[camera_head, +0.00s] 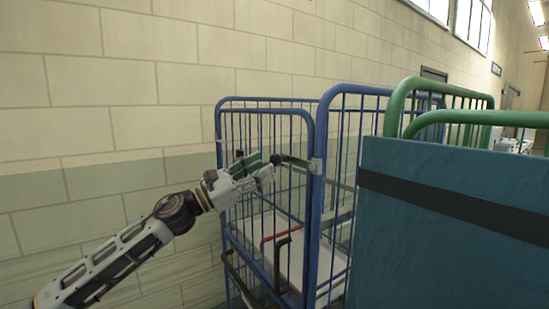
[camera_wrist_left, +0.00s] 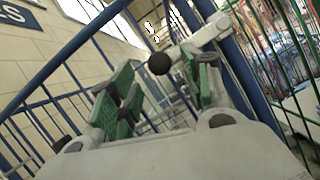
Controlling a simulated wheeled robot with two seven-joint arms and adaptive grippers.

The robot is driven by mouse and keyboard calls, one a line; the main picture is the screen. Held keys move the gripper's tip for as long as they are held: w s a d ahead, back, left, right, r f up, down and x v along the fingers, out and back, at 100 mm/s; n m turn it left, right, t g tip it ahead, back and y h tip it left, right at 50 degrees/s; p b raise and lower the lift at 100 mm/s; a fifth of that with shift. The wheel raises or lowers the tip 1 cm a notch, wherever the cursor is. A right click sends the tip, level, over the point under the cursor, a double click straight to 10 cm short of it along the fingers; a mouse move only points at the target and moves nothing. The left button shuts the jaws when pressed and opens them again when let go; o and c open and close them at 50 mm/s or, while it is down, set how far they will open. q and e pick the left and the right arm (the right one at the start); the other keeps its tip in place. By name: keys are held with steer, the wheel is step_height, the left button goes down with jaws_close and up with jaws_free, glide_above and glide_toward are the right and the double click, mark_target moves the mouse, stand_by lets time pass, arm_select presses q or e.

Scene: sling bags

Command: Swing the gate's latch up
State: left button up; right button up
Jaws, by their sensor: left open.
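The blue barred gate (camera_head: 265,103) is the near end of a blue cage trolley beside the wall. Its latch (camera_head: 295,161) is a dark arm with a black ball knob, reaching left from a grey bracket on the corner post, roughly level. In the left wrist view the latch's pale bar (camera_wrist_left: 207,34) ends in the black knob (camera_wrist_left: 159,64), which appears between the fingers. My left gripper (camera_head: 262,168), with green pads, is open at the knob's left; it also shows in the wrist view (camera_wrist_left: 158,80). I cannot tell whether it touches the knob. My right gripper is out of view.
A white shelf (camera_head: 262,222), a red bar (camera_head: 268,240) and black handles sit lower in the trolley. A teal box with a black strap (camera_head: 440,245) and a green-framed trolley (camera_head: 397,103) fill the right. The block wall (camera_head: 100,80) stands behind my left arm.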

mark_target(272, 162)
arm_select(q)
steer(key=shift+p+x, duration=0.65)
steer(key=shift+x, duration=1.65)
steer(key=shift+d, duration=0.1)
steer(key=shift+c, duration=0.3)
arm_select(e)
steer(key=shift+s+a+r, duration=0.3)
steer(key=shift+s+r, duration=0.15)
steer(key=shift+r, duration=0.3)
arm_select(q)
jaws_close()
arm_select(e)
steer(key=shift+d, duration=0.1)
